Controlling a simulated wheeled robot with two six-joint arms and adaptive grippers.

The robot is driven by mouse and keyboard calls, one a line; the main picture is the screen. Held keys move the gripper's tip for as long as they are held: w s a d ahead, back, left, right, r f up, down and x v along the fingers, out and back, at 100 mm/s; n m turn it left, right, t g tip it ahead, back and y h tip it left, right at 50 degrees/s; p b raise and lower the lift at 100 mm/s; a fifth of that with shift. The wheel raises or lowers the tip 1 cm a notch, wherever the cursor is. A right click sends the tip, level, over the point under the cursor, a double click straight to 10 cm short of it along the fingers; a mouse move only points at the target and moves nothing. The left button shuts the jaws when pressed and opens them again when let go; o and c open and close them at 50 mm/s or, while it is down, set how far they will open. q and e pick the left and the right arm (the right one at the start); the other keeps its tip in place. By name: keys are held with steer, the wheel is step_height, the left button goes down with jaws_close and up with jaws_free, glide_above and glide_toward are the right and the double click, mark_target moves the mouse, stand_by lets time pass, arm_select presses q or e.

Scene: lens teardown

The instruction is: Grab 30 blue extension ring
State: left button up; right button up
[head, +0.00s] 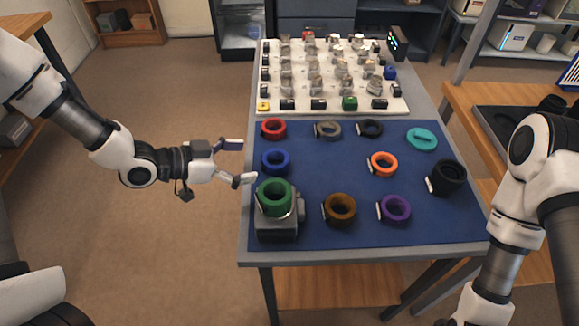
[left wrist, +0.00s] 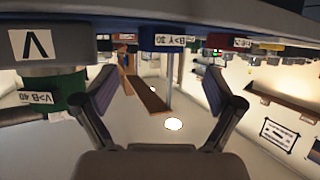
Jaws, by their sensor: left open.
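The blue extension ring (head: 275,163) lies near the left edge of the blue mat (head: 330,228), between the red ring (head: 273,129) and the green ring (head: 274,197). In the left wrist view the blue ring (left wrist: 162,40) shows at the top centre, with a white label reading "B>Y 30". My left gripper (head: 240,162) is open and empty, just left of the table edge and apart from the blue ring. Its two fingers (left wrist: 166,98) spread either side below the ring in the left wrist view. My right arm shows at the right, but its gripper is out of view.
The green ring stands on a grey camera body (head: 279,228) close to the blue ring. Brown (head: 340,208), purple (head: 395,209), orange (head: 382,163) and black (head: 447,177) rings lie farther right. A white board (head: 330,105) with several small parts fills the back. The mat's middle is clear.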

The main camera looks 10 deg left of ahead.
mark_target(269, 160)
arm_select(q)
steer(key=x, duration=0.3)
steer(key=shift+d, duration=0.1)
steer(key=b+x, duration=0.1)
steer(key=x, duration=0.3)
steer(key=shift+w+d+f, duration=0.15)
steer(key=shift+w+f, duration=0.05)
steer(key=shift+w, duration=0.15)
steer(key=shift+s, duration=0.1)
steer(key=shift+c, duration=0.6)
steer(key=c, duration=1.2)
